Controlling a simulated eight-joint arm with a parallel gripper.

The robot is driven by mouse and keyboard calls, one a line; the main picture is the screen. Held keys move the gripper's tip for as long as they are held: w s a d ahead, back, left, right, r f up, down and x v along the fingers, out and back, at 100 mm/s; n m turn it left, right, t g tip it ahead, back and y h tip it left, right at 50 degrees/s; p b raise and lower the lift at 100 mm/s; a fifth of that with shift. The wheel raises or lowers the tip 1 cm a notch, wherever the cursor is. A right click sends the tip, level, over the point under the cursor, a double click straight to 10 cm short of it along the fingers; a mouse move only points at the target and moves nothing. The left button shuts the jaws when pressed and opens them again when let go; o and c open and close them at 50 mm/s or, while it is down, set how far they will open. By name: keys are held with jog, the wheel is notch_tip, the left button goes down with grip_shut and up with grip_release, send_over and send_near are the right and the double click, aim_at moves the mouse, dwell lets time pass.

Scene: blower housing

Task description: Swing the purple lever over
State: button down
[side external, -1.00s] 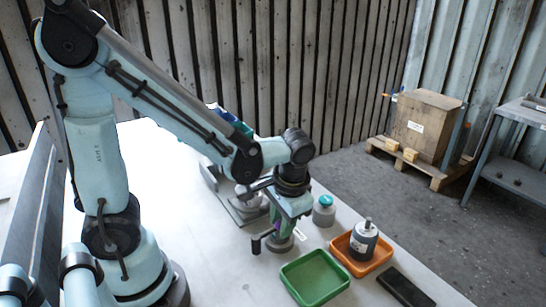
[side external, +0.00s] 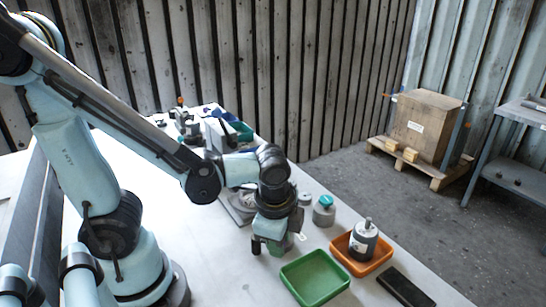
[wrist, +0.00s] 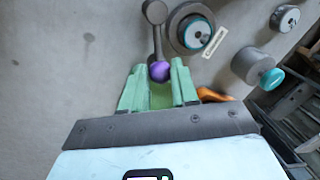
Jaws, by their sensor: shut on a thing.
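In the wrist view the purple lever shows as a purple ball knob (wrist: 160,71) on the end of a grey bar (wrist: 156,38), which runs up to a round grey end. The two green fingers of my gripper (wrist: 158,84) stand on either side of the knob, shut on it. A round grey part with a teal ring (wrist: 196,33) and a small label sits just right of the bar. In the side external view my gripper (side external: 270,243) is low over the table and hides the lever.
A green tray (side external: 315,278) stands close in front of my gripper. An orange tray (side external: 366,268) holds a grey canister (side external: 363,240). A teal-capped grey cylinder (side external: 324,212) stands behind, and a dark flat slab (side external: 406,287) lies near the table edge. The table is clear toward my base.

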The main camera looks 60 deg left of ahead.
jog(key=shift+s+d+m+h, duration=0.15)
jog(key=shift+s+m, duration=0.3)
jog(key=shift+m, duration=0.4)
jog(key=shift+s+m+h, duration=0.2)
jog(key=shift+s+m, duration=0.2)
jog(key=shift+m, duration=0.5)
jog(key=shift+s+d+m+h, duration=0.15)
jog(key=shift+s+m, duration=0.3)
jog(key=shift+m, duration=0.4)
jog(key=shift+a, duration=0.1)
jog(key=c, duration=0.9)
grip_release()
jog(key=shift+r, duration=0.1)
notch_tip(320, 180, up, 12)
jog(key=s, duration=0.2)
jog(key=shift+s+d+f, duration=0.2)
